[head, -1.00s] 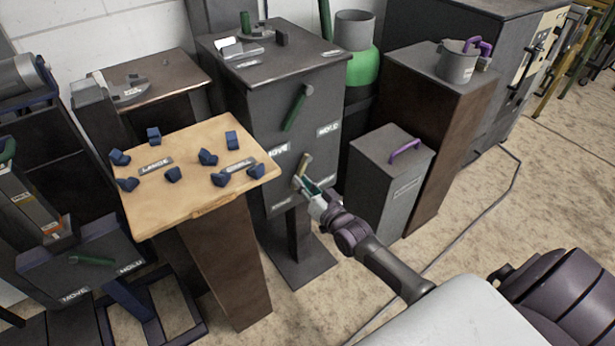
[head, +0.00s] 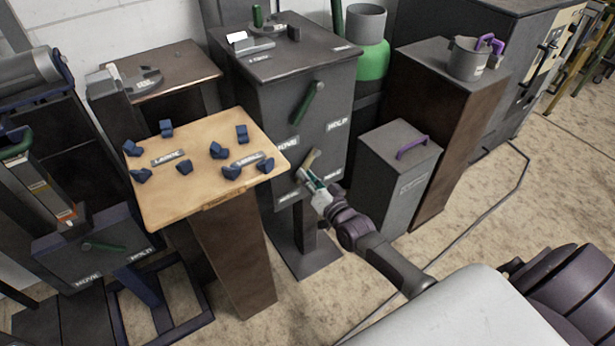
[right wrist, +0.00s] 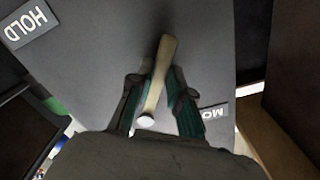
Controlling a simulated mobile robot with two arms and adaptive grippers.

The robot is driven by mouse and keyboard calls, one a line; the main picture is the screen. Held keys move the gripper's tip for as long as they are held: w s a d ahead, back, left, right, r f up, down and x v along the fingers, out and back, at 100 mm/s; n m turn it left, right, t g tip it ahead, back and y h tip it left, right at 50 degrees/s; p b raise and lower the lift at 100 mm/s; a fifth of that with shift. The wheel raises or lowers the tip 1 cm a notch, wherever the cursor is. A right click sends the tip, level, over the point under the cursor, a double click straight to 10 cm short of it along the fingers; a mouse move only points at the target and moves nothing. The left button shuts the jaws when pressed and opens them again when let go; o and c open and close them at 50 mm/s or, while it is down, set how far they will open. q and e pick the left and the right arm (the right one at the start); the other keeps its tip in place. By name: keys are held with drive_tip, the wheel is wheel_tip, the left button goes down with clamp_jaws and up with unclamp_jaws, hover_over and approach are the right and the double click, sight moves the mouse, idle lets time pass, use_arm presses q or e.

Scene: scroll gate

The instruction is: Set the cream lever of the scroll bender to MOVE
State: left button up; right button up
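The scroll bender is a dark grey cabinet (head: 262,95) on a post, in the middle of the head view. Its cream lever (head: 312,160) is low on the front face, tilted, partly hidden by my gripper. My right gripper (head: 313,183) is at the lever. In the right wrist view, the cream lever (right wrist: 160,75) runs between the two fingers, with a narrow gap seen beside it, so the gripper (right wrist: 163,85) looks open around it. A MOVE plate (right wrist: 207,113) is at the right there, and a HOLD plate (right wrist: 25,22) at the upper left. My left gripper is not in view.
A green lever (head: 307,100) sits higher on the same face, between MOVE and HOLD plates. A wooden-topped stand (head: 185,205) with several blue pieces is close at the left. A grey box with a purple handle (head: 412,148) stands at the right.

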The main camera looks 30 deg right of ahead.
drive_tip(key=o, duration=0.3)
drive_tip(key=s, duration=0.8)
drive_tip(key=s+d, duration=0.1)
drive_tip(key=s, duration=0.3)
